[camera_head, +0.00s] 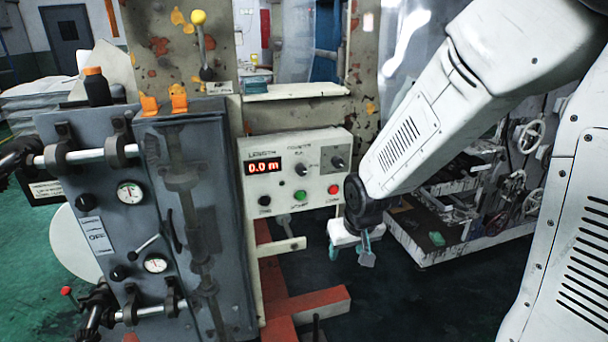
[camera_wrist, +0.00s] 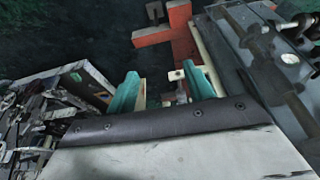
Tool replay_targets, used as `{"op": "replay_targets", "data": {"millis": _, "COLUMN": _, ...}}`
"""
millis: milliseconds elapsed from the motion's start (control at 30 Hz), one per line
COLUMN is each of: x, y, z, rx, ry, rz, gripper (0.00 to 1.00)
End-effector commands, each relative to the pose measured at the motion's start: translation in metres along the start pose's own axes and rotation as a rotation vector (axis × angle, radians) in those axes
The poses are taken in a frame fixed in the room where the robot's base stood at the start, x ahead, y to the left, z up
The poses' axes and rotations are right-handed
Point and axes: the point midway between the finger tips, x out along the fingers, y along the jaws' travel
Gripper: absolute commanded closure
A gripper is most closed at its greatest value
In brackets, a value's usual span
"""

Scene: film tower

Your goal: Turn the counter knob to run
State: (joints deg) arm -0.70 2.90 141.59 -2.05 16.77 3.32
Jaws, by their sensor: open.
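The pale control panel (camera_head: 285,185) stands at the centre of the head view, with a red display (camera_head: 264,168) reading 0.0 m. Under the "COUNTER" and "RUN" lettering is a small dark counter knob (camera_head: 300,170); its exact pointing is too small to tell. My gripper (camera_head: 350,255) hangs below and right of the panel, pointing down, apart from the knob. In the wrist view its two teal fingers (camera_wrist: 161,88) are spread with nothing between them. The counter knob is not visible in the wrist view.
A second knob (camera_head: 337,162) sits right of the counter knob. Below are a black button (camera_head: 265,201), a green button (camera_head: 300,196) and a red button (camera_head: 333,189). A grey machine cabinet (camera_head: 205,240) stands left, a red floor beam (camera_head: 310,304) lies below, and a cart (camera_head: 470,232) stands right.

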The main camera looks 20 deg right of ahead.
Motion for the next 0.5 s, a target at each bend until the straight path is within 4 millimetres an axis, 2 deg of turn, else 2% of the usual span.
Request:
{"op": "replay_targets", "data": {"millis": 33, "x": 0.022, "y": -0.002, "z": -0.014, "rx": 0.004, "ry": 0.058, "rz": -0.005, "gripper": 0.48}}
{"op": "replay_targets", "data": {"millis": 100, "x": 0.045, "y": -0.004, "z": -0.038, "rx": 0.01, "ry": 0.17, "rz": -0.016, "gripper": 0.48}}
{"op": "replay_targets", "data": {"millis": 233, "x": 0.074, "y": -0.009, "z": -0.08, "rx": 0.024, "ry": 0.393, "rz": -0.04, "gripper": 0.48}}
{"op": "replay_targets", "data": {"millis": 367, "x": 0.08, "y": -0.015, "z": -0.121, "rx": 0.04, "ry": 0.641, "rz": -0.076, "gripper": 0.48}}
{"op": "replay_targets", "data": {"millis": 467, "x": 0.067, "y": -0.018, "z": -0.15, "rx": 0.052, "ry": 0.836, "rz": -0.108, "gripper": 0.48}}
{"op": "replay_targets", "data": {"millis": 500, "x": 0.056, "y": -0.02, "z": -0.161, "rx": 0.056, "ry": 0.913, "rz": -0.121, "gripper": 0.48}}
